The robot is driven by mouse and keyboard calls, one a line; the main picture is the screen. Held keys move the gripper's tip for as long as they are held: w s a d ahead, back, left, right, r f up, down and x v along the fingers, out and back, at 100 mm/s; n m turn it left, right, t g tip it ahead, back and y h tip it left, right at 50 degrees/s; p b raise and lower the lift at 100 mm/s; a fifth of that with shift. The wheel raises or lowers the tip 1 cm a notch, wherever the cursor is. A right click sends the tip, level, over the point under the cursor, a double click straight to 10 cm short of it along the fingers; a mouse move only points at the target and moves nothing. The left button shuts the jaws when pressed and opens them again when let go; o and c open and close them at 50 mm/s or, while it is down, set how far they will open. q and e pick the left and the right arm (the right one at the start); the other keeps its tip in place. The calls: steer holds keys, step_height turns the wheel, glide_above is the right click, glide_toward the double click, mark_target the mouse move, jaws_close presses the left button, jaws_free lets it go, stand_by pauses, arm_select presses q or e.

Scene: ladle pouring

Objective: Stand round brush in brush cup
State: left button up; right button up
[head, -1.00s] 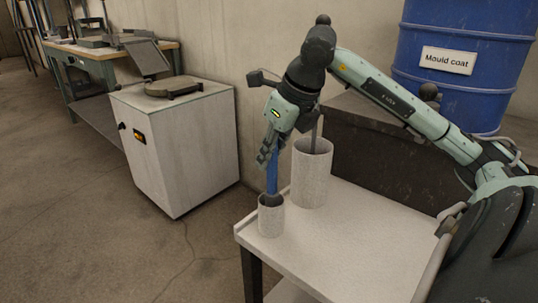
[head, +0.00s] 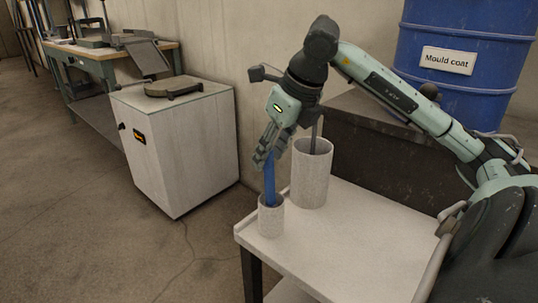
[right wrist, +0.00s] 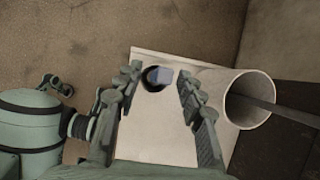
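The round brush (head: 269,180) has a blue handle and stands nearly upright in the small pale brush cup (head: 271,221) near the table's front left corner. Its lower end is hidden inside the cup. My right gripper (head: 264,160) is above the cup, around the top of the handle. In the right wrist view its two fingers (right wrist: 158,88) are spread, with the brush's handle end (right wrist: 158,76) between them and gaps on both sides. My left gripper is not in view.
A taller pale cylinder (head: 310,178) with a dark rod in it stands just behind and right of the cup; it also shows in the right wrist view (right wrist: 236,108). The pale table (head: 350,240) is clear at the front right. A dark block (head: 385,165) borders its back.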

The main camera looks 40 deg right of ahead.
steer(key=v, duration=1.1)
stand_by(0.6)
